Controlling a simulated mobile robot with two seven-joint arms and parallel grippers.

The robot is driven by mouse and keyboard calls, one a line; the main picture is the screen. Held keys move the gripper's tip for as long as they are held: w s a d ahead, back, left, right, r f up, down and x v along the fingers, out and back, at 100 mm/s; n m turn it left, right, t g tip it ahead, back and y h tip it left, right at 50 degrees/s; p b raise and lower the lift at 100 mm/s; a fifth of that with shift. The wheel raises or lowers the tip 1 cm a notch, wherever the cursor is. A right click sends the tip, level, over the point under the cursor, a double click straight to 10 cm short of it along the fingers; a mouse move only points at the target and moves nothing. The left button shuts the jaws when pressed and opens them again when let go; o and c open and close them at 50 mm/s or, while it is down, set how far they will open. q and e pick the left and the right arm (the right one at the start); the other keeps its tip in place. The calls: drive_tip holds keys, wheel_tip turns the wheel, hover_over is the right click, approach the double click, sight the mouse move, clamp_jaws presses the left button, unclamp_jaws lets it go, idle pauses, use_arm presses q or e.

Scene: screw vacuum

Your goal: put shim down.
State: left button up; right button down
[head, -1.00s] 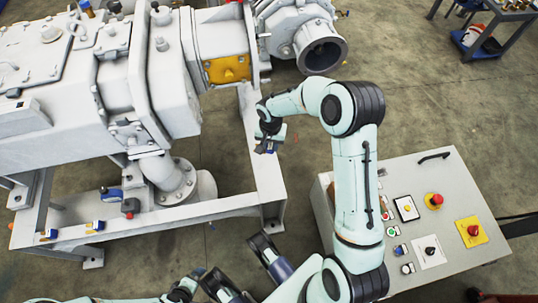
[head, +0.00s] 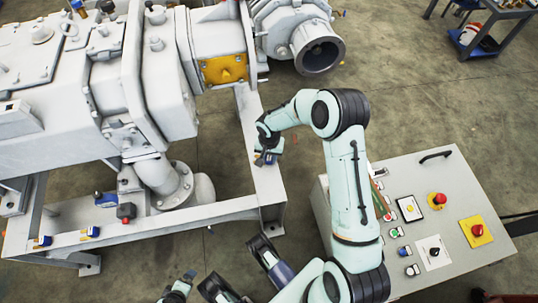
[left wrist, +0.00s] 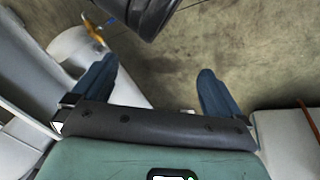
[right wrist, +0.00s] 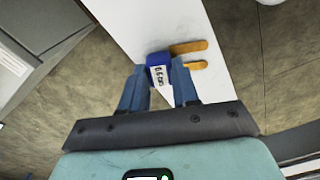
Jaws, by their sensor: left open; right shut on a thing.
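My right gripper (head: 267,157) is shut on a shim at the right-hand beam of the machine's grey frame in the head view. In the right wrist view, the shim (right wrist: 158,75) has a blue body with a white label and orange prongs pointing right. It sits between the blue fingertips (right wrist: 160,88), over the pale beam (right wrist: 150,22). I cannot tell whether it touches the beam. My left gripper (left wrist: 155,88) is open and empty, with floor and pale machine parts beyond it. In the head view it is low at the bottom edge (head: 182,284).
Two blue-and-white items (head: 42,241) (head: 90,232) lie on the frame's front rail. A blue item (head: 105,200) and a red-and-dark item (head: 126,212) are nearby. A grey control box (head: 455,200) with buttons stands right of my right arm.

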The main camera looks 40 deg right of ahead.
sight(269, 158)
drive_tip(key=c, duration=0.8)
unclamp_jaws()
drive_tip(key=shift+c, duration=0.2)
use_arm(q)
drive_tip(key=shift+s+f, duration=0.1)
use_arm(e)
drive_tip(key=shift+r, duration=0.3)
use_arm(q)
drive_tip(key=s+d+r+g+p, duration=0.1)
drive_tip(key=s+d+r+p, duration=0.1)
drive_tip(key=s+r+p, duration=0.1)
drive_tip(key=shift+s+d+r+h, duration=0.25)
drive_tip(key=shift+s+h, duration=0.15)
drive_tip(key=shift+s, duration=0.25)
use_arm(e)
wheel_tip(269, 158, up, 12)
drive_tip(key=shift+f, duration=0.2)
drive_tip(key=shift+a, duration=0.1)
